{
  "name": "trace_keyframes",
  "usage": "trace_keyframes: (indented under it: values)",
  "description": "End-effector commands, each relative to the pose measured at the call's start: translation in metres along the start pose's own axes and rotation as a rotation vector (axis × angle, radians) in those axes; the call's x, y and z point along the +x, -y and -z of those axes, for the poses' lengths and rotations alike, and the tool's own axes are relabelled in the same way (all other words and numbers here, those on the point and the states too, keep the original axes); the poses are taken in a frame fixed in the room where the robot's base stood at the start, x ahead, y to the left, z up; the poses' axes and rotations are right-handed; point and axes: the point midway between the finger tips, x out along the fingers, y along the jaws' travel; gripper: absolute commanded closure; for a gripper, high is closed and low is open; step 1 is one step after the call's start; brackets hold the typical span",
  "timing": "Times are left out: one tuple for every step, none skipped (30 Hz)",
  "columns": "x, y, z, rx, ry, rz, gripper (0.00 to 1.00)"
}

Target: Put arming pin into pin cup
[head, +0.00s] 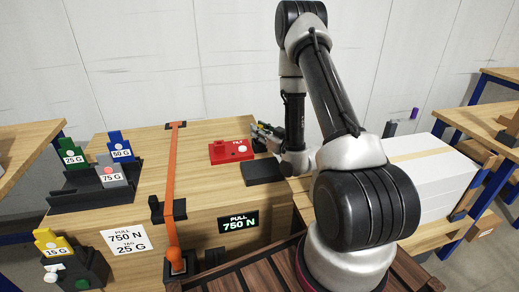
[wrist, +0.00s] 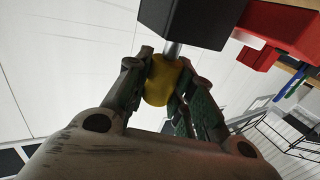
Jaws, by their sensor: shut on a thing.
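My gripper (wrist: 160,72) is shut on the knob, one finger on each side. The shaft runs up to a dark block (wrist: 190,18); whether it sits inside or only meets the block cannot be told. In the head view my gripper (head: 266,134) is low over the wooden table, just right of the red block (head: 231,152), and the pin is too small to make out clearly. I cannot pick out the pin cup for certain.
A dark flat pad (head: 264,172) lies in front of my gripper. An orange strap (head: 174,190) crosses the table to the left, with weight-tag racks (head: 98,182) beyond it. A white stack (head: 425,170) stands at right. Bare wood shows behind the strap.

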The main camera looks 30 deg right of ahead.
Motion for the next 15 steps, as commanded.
trace_keyframes:
  values:
    - [0.0000, 0.0000, 0.0001, 0.000, 0.000, 0.000, 1.00]
    - [0.0000, 0.0000, 0.0001, 0.000, 0.000, 0.000, 1.00]
    - [0.0000, 0.0000, -0.0001, 0.000, 0.000, 0.000, 1.00]
    - [0.0000, 0.0000, -0.0003, 0.000, 0.000, 0.000, 1.00]
    - [0.0000, 0.0000, -0.0006, 0.000, 0.000, 0.000, 1.00]
    - [0.0000, 0.0000, -0.0011, 0.000, 0.000, 0.000, 1.00]
    - [0.0000, 0.0000, -0.0015, 0.000, 0.000, 0.000, 1.00]
    - [0.0000, 0.0000, -0.0021, 0.000, 0.000, 0.000, 1.00]
    - [0.0000, 0.0001, -0.0028, 0.000, 0.000, 0.000, 1.00]
    - [0.0000, 0.0000, -0.0034, 0.000, 0.000, 0.000, 1.00]
    - [0.0000, 0.0000, -0.0040, 0.000, 0.000, 0.000, 1.00]
    - [0.0000, 0.0000, -0.0048, 0.000, 0.000, 0.000, 1.00]
    - [0.0000, 0.0000, -0.0053, 0.000, 0.000, 0.000, 1.00]
    - [0.0000, 0.0000, -0.0059, 0.000, 0.000, 0.000, 1.00]
    - [0.0001, 0.0000, -0.0056, 0.000, -0.001, 0.000, 0.71]
